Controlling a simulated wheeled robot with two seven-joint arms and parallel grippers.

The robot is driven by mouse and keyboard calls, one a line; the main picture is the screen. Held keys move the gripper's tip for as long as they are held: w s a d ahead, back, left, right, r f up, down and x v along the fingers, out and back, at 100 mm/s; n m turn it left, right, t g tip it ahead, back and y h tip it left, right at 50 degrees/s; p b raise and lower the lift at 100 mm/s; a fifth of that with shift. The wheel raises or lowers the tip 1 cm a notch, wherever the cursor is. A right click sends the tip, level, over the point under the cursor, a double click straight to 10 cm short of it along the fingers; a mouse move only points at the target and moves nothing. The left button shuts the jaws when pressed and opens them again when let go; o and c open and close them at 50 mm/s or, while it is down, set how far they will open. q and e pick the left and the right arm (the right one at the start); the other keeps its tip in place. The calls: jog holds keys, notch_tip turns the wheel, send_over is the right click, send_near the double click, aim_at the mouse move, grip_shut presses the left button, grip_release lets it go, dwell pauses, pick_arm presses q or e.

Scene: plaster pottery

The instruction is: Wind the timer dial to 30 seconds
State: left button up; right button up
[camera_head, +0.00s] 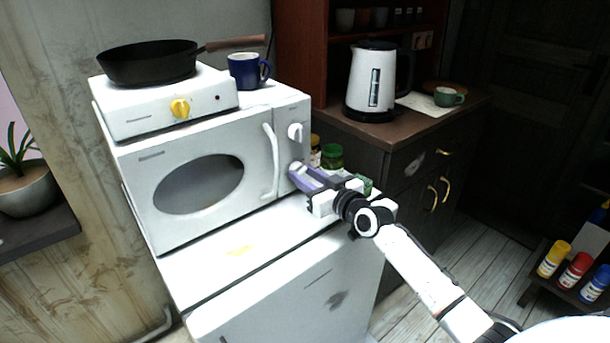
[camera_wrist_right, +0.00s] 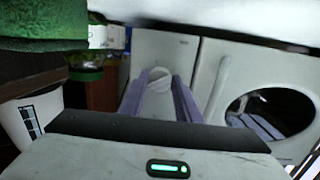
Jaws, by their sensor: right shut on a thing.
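The white microwave (camera_head: 195,175) has two white dials on its right panel, an upper dial (camera_head: 294,131) and a lower timer dial (camera_head: 295,166). My right gripper (camera_head: 298,175) is at the lower dial, its purple fingers reaching in from the right and shut on it. In the right wrist view, which looks upside down, the dial (camera_wrist_right: 163,74) sits between the tips of my right gripper (camera_wrist_right: 161,84). The fingers partly cover the lower dial in the head view. Its markings are too small to read. My left gripper is not in view.
The door handle (camera_head: 271,160) stands just left of the dials. Jars, one green-lidded (camera_head: 332,155), stand right of the microwave near my wrist. A hot plate with a pan (camera_head: 150,65) and a blue mug (camera_head: 246,70) are on top. A kettle (camera_head: 371,80) stands on the counter behind.

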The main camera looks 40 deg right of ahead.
jog(key=shift+f, duration=0.1)
dwell(0.4)
jog(key=o, duration=1)
jog(key=s, duration=0.7)
jog(key=s+r, duration=0.1)
jog(key=s, duration=0.2)
jog(key=shift+s+r, duration=0.1)
jog(key=shift+s, duration=0.1)
